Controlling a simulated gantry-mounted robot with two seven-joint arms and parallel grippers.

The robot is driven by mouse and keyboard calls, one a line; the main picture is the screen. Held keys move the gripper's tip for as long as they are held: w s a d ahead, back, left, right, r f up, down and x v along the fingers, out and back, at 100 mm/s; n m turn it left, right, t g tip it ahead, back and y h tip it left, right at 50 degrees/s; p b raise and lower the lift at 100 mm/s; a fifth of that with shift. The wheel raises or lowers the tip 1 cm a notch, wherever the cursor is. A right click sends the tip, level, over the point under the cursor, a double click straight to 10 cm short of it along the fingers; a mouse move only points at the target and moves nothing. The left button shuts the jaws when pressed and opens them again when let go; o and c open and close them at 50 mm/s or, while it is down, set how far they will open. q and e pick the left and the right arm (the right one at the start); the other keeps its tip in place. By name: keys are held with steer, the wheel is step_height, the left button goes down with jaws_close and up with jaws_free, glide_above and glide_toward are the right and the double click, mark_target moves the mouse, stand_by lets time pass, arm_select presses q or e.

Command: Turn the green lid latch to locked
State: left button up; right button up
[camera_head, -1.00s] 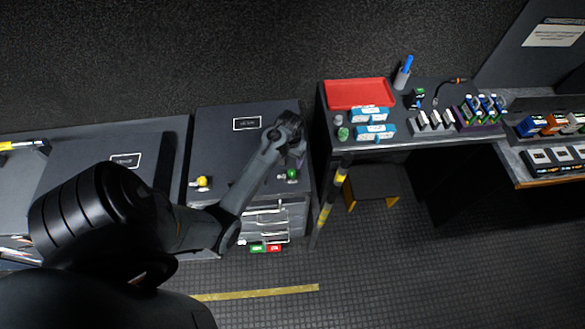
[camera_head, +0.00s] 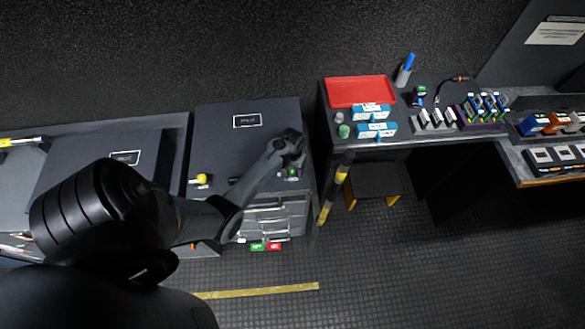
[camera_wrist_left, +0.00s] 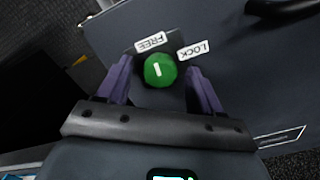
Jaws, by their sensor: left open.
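The green lid latch (camera_head: 292,173) is a round knob at the front right of the dark case lid (camera_head: 220,140). In the left wrist view the green latch (camera_wrist_left: 160,70) carries a short white mark that leans toward the FREE label (camera_wrist_left: 150,42). The LOCK label (camera_wrist_left: 194,50) is to the right of it. My left gripper (camera_head: 294,158) is over the latch. In the wrist view its purple fingers (camera_wrist_left: 158,66) are open, one on each side of the knob, with gaps visible. My right gripper is not in view.
A yellow latch (camera_head: 201,180) is at the lid's front left. A black handle (camera_wrist_left: 283,6) shows on the lid. The desk (camera_head: 440,133) to the right holds a red tray (camera_head: 358,91) and small boxes. A striped post (camera_head: 335,187) stands close to the case's right side.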

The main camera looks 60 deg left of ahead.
arm_select(q)
steer(key=c, duration=1.1)
